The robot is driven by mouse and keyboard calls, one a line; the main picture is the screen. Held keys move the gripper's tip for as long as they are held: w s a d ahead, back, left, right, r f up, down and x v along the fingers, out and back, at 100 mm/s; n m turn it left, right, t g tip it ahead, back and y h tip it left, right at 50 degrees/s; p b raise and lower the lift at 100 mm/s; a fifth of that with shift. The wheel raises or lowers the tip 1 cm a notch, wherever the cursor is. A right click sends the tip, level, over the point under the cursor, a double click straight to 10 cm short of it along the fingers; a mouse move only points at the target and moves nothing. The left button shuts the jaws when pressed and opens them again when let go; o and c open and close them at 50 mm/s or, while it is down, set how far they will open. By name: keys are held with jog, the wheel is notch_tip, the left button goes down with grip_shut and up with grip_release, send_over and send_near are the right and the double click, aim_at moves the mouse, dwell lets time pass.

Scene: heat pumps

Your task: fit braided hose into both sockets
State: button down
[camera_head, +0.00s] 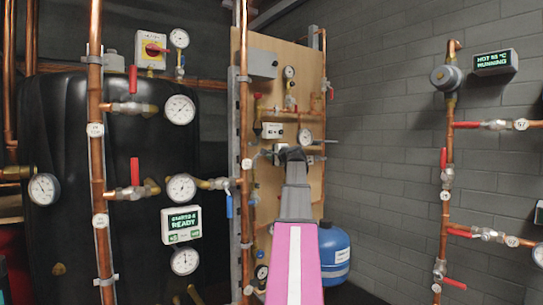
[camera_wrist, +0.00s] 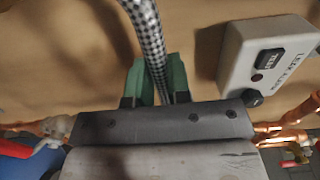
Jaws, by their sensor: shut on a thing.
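The braided hose (camera_wrist: 147,35) has a black-and-white weave. In the wrist view it runs from the top edge down between the green fingers of my gripper (camera_wrist: 158,85). My gripper is shut on the hose, with one finger on each side of it. Both hose ends are out of sight, and I cannot make out the sockets for certain. In the head view my gripper (camera_head: 283,151) is in front of the wooden panel (camera_head: 262,205), mostly hidden behind my own arm, and the hose cannot be made out there.
A white leak alarm box (camera_wrist: 268,55) is close to the right of the hose; it also shows in the head view (camera_head: 272,130). Copper pipes (camera_wrist: 290,127) lie low at the right. A blue tank (camera_head: 335,252) stands right of the panel. Vertical copper pipe (camera_head: 244,80) runs along the panel's left.

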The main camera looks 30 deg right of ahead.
jog(key=shift+f, duration=1.3)
dwell(1.4)
jog(key=c, duration=1)
grip_release()
jog(key=shift+s, duration=0.15)
jog(key=shift+s+d, duration=0.15)
jog(key=shift+s, duration=1.95)
jog(key=shift+s+d, duration=0.15)
jog(key=shift+s, duration=1.9)
